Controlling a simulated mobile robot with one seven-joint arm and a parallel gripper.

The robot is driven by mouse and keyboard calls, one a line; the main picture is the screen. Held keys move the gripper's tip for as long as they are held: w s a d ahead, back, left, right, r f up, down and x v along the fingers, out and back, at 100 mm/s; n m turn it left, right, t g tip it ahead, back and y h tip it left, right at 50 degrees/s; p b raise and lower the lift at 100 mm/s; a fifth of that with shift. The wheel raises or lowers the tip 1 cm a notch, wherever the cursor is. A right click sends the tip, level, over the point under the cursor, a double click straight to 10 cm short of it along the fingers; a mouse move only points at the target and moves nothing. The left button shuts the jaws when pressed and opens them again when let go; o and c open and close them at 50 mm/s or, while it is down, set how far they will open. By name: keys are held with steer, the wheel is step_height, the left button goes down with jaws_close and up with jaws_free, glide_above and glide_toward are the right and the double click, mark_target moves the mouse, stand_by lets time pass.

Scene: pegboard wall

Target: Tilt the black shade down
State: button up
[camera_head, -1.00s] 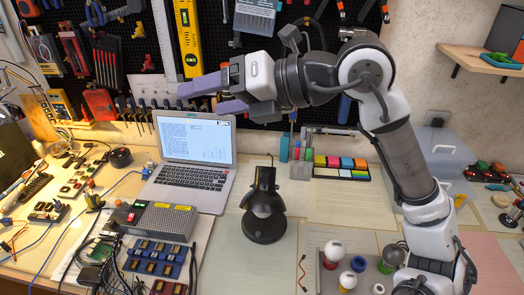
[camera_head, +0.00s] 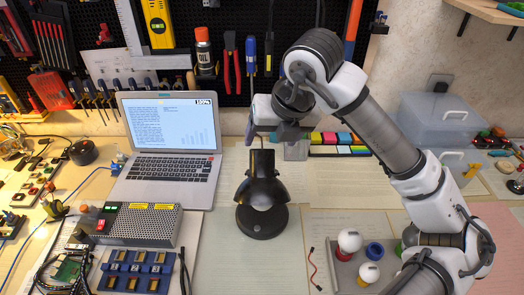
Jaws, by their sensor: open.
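The black lamp (camera_head: 261,222) stands upright on its round base in the middle of the bench. Its black shade (camera_head: 261,179) sits at the top, above a pale bulb part that shows at the front. My gripper (camera_head: 272,150) is behind and above the shade in the picture, pointing down, with its purple-grey fingers apart. One finger shows left of the shade's top and the other right of it. I cannot tell whether either finger touches the shade.
An open laptop (camera_head: 170,165) stands to the left, with a grey metal box (camera_head: 140,224) in front of it. A coloured note tray (camera_head: 338,143) lies behind my gripper. A tray with bulbs (camera_head: 348,262) is at the right front. Paper sheets cover the bench around the lamp.

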mark_target(265, 152)
steer(key=p+x, duration=0.1)
steer(key=x, duration=0.7)
steer(key=shift+w+a+f, duration=0.1)
steer(key=shift+f, duration=0.05)
steer(key=c, duration=1.4)
steer(key=shift+f, duration=0.1)
steer(key=shift+t+b, duration=0.3)
steer(key=shift+b, duration=0.9)
steer(key=shift+t+b, duration=0.3)
steer(key=shift+b, duration=0.25)
steer(key=shift+s+r+b, duration=0.25)
steer(key=shift+r+b, duration=0.1)
steer(key=shift+b, duration=0.1)
steer(key=o, duration=1.4)
